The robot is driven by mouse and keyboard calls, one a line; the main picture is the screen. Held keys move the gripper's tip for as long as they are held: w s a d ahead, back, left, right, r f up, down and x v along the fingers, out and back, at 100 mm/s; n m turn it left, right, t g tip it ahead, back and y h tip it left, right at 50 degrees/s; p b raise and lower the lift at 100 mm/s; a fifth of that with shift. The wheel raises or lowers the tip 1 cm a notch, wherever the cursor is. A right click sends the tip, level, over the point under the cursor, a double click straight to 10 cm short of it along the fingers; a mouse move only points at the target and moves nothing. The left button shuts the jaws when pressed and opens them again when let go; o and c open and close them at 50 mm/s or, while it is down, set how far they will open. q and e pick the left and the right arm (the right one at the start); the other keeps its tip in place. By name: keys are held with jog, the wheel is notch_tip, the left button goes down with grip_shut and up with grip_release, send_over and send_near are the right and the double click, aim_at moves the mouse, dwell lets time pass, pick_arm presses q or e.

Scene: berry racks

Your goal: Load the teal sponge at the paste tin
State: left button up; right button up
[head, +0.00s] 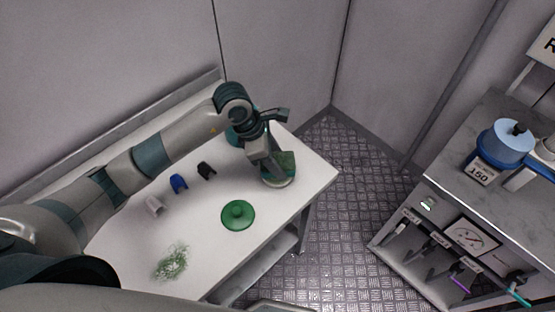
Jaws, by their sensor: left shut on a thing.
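The paste tin (277,184) stands near the right end of the white table, with dark green paste showing inside. My left gripper (272,170) is over the tin, pointing down into or just above its opening. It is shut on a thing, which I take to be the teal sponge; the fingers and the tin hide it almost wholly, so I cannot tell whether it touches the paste. A round green lid (238,215) with a knob lies on the table in front of the tin. My right gripper is not in view.
White (154,205), blue (178,183) and black (206,170) small pieces stand in a row on the table (205,240). A green tangled clump (171,262) lies near the front. A counter with a blue pot (505,143) stands at right, across open floor.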

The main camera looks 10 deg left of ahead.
pick_arm(q)
jog(key=shift+f+b, duration=0.45)
dwell(0.6)
jog(key=shift+s+f+b, duration=0.1)
jog(key=shift+f+b, duration=0.1)
jog(key=shift+b, duration=0.15)
dwell(2.1)
jog(key=shift+r, duration=0.1)
jog(key=shift+r+p, duration=0.4)
jog(key=shift+r, duration=0.25)
jog(key=shift+r+p, duration=1.25)
jog(key=shift+r, duration=1.65)
jog(key=shift+m, duration=0.3)
jog(key=m, duration=0.1)
jog(key=s+a+m+g, duration=0.1)
jog(key=m, duration=0.1)
jog(key=r+m+g+b, duration=0.1)
jog(key=m, duration=0.1)
jog(key=shift+s+a, duration=0.2)
jog(key=shift+s, duration=0.05)
jog(key=s+a+r+m+g+y+b, duration=0.1)
jog(key=a+m, duration=0.3)
jog(key=m, duration=0.4)
jog(key=s+a+r+m+g+y+b, duration=0.1)
jog(key=s+a+r+m+g+y, duration=0.1)
jog(key=m, duration=0.5)
jog(key=shift+s+a+r+m+g+y, duration=0.35)
jog(key=shift+s+a+r+y, duration=0.25)
jog(key=shift+s+a+r, duration=0.6)
